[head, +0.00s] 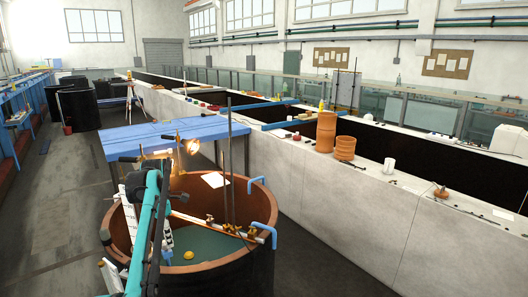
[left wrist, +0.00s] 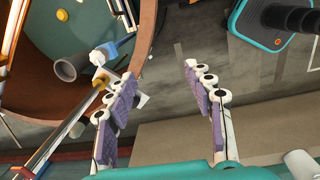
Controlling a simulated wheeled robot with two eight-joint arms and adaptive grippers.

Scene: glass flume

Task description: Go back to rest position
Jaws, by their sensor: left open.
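My left gripper (left wrist: 159,76) is open in the left wrist view. Its two white fingers with purple pads stand apart, with nothing between them but a view down to the grey floor. In the head view my teal and black left arm rises at the lower left, in front of the round brown tank; I cannot make out its finger gap clearly there. My right gripper is in neither view.
The round tank (head: 262,195) holds greenish water and a yellow ball (head: 188,254). A blue table (head: 150,136) stands behind it. The long pale flume wall (head: 340,205) runs along the right, with orange pots (head: 326,132) on top. Floor at the left (head: 60,200) is clear.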

